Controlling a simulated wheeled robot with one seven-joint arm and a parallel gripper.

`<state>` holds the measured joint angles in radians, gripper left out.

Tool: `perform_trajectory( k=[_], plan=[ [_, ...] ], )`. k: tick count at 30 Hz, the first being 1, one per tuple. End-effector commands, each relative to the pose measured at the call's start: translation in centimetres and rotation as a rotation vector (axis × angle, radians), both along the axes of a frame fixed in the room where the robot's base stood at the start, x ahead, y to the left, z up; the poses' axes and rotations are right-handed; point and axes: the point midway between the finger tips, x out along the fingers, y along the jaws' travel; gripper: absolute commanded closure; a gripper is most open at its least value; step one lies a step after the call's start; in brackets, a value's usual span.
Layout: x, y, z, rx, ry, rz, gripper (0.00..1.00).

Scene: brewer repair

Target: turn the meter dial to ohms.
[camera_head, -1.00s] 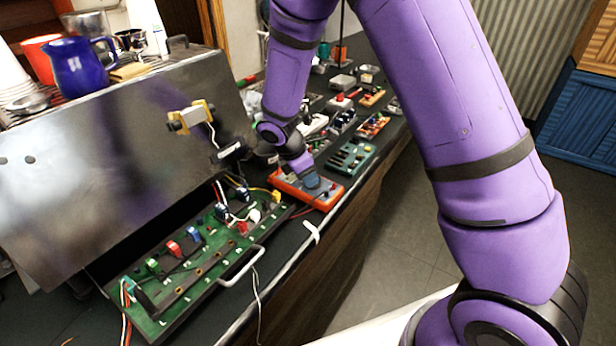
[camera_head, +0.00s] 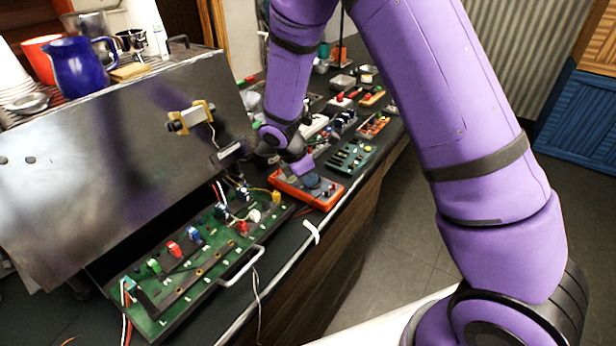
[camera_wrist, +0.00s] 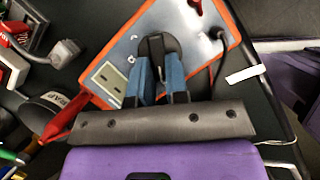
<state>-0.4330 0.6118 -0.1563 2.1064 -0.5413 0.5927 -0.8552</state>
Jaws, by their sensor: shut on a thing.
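The meter (camera_head: 308,191) is an orange-rimmed box with a grey face on the dark counter, beyond the green board. In the wrist view the meter (camera_wrist: 112,58) lies tilted under my gripper, with its display window on the left part of its face. My gripper (camera_wrist: 157,50) points down at the face, its two blue fingers shut on the dark dial (camera_wrist: 156,44). The dial's markings are too small or hidden to read. In the head view my wrist (camera_head: 296,165) covers part of the meter.
A green board (camera_head: 195,262) with coloured parts and a metal handle lies in front of the steel brewer casing (camera_head: 95,165). A red probe (camera_wrist: 66,117) lies against the meter's left side. Several small boards and parts lie farther back. A white tag (camera_wrist: 245,74) lies on the counter.

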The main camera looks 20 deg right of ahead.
Motion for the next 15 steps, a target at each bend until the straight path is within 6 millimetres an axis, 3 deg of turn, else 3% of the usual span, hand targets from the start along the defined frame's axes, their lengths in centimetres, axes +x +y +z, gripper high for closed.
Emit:
perform_trajectory(
  k=[15],
  plan=[
    [0.45,-0.23,-0.20,-0.001,0.006,-0.370,1.00]
  ],
)
